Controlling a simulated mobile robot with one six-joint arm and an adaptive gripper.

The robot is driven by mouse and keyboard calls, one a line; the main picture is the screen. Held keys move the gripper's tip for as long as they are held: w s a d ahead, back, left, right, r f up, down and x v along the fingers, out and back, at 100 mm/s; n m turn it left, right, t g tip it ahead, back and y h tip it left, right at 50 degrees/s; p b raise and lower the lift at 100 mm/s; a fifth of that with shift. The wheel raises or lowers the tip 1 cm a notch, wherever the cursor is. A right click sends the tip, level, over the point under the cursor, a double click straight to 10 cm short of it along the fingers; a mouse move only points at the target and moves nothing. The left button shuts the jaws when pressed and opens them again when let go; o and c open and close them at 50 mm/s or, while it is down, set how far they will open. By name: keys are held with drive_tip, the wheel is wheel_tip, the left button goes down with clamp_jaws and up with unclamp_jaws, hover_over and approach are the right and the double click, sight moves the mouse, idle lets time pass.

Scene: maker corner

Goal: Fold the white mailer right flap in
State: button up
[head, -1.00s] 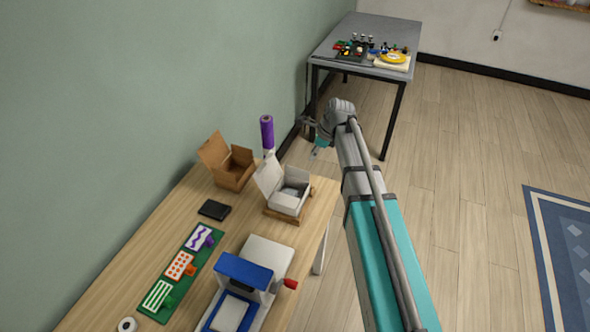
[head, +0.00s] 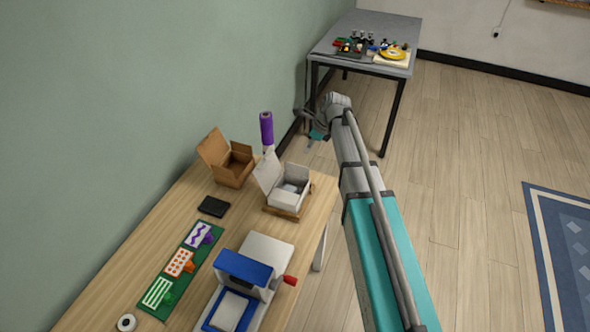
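The white mailer (head: 287,198) stands on a small wooden base (head: 287,214) near the right edge of the wooden table. Its lid (head: 267,173) is raised and leans back to the left. Its top is open, and something pale shows inside. Its flaps are too small to tell their exact fold. My gripper (head: 305,138) is beyond the mailer, up and to its right, and appears apart from it. It is small and partly hidden by my wrist, so I cannot tell whether its fingers are open or shut.
An open brown box (head: 231,166) and a purple roll (head: 266,130) stand close to the mailer. A black wallet-like item (head: 214,207), a green stamp board (head: 180,270) and a blue-and-white press (head: 243,278) lie nearer. A grey table (head: 360,35) stands behind.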

sight(295, 171)
drive_tip(key=shift+b+x, duration=5.75)
drive_tip(key=shift+x, duration=0.7)
drive_tip(key=shift+c, duration=0.3)
clamp_jaws()
